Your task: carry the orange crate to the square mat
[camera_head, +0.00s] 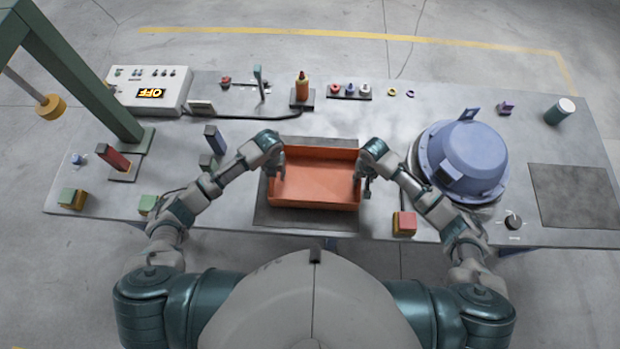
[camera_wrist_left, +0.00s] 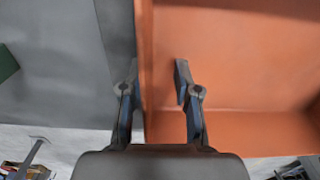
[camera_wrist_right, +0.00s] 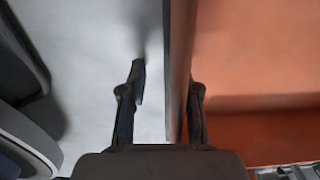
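The orange crate (camera_head: 315,187) is open-topped and looks empty. It sits on a dark mat (camera_head: 300,219) at the table's near middle. A dark square mat (camera_head: 575,195) lies bare at the table's right end. My left gripper (camera_head: 275,172) is at the crate's left wall; in the left wrist view its open fingers (camera_wrist_left: 155,82) straddle that wall (camera_wrist_left: 145,70). My right gripper (camera_head: 362,181) is at the right wall; in the right wrist view its parted fingers (camera_wrist_right: 166,88) straddle that wall (camera_wrist_right: 179,60). Gaps show beside both walls.
A blue dome-shaped hood (camera_head: 465,160) stands between the crate and the square mat. A dark knob (camera_head: 513,221) is near that mat, and a red block (camera_head: 404,223) is right of the crate. A green post (camera_head: 85,85) rises at left.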

